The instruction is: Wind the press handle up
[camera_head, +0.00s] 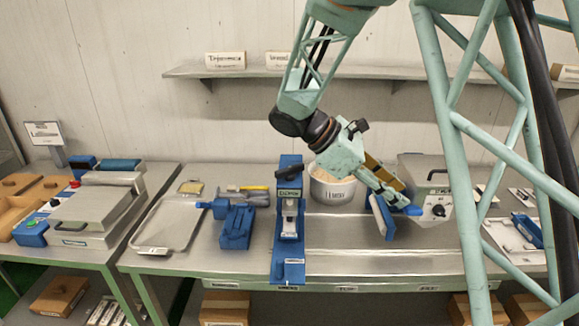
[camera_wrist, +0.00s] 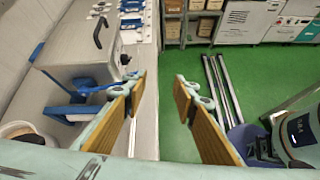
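The press (camera_head: 288,235) is the tall blue stand with a grey middle part and a label, upright at the front middle of the steel table. A black handle (camera_head: 289,171) lies across its top. My gripper (camera_head: 393,188) is to the right of the press, apart from it, and reaches down and right above the table. In the wrist view my gripper (camera_wrist: 165,88) shows two tan-padded fingers spread wide with nothing between them. The press is not visible in the wrist view.
A white labelled tub (camera_head: 332,188) stands between press and gripper. A blue stand (camera_head: 381,215) and a grey box with a dial (camera_head: 428,185) are close to my gripper. Left of the press are a blue block (camera_head: 237,228) and a steel tray (camera_head: 170,225). The front middle tabletop is clear.

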